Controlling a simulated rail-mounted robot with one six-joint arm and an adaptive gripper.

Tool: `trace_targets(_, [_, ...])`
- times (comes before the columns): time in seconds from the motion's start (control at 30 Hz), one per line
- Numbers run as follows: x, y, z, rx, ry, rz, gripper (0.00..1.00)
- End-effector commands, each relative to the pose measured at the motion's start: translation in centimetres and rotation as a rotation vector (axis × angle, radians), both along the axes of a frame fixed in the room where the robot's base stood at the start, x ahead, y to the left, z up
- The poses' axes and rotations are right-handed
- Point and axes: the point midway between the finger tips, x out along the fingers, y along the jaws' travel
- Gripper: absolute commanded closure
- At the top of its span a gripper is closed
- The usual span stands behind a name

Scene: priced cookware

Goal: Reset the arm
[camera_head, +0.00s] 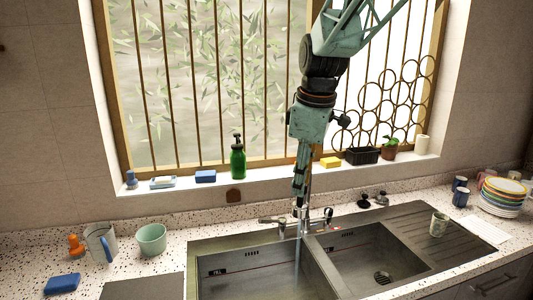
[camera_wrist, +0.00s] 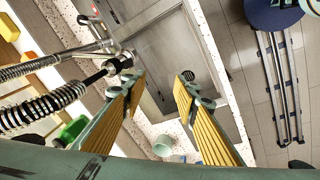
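My gripper (camera_head: 299,205) hangs down from my arm in front of the window, over the back edge of the sink (camera_head: 250,272) near the tap. In the wrist view, my gripper's (camera_wrist: 161,80) two ribbed yellow fingers stand wide apart. The head view shows the gripper edge-on, so the gap is not clear there.
The tap (camera_head: 282,222) stands beside my gripper; its spring hose (camera_wrist: 45,106) passes close to the fingers. A green bottle (camera_head: 238,158) stands on the sill.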

Motion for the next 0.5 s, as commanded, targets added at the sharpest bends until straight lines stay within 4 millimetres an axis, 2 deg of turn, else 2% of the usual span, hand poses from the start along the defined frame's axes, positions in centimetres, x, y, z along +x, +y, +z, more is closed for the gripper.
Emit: trace_targets(0.5, [-9.6, -3.8, 2.4, 0.058, -0.011, -0.263, 0.72])
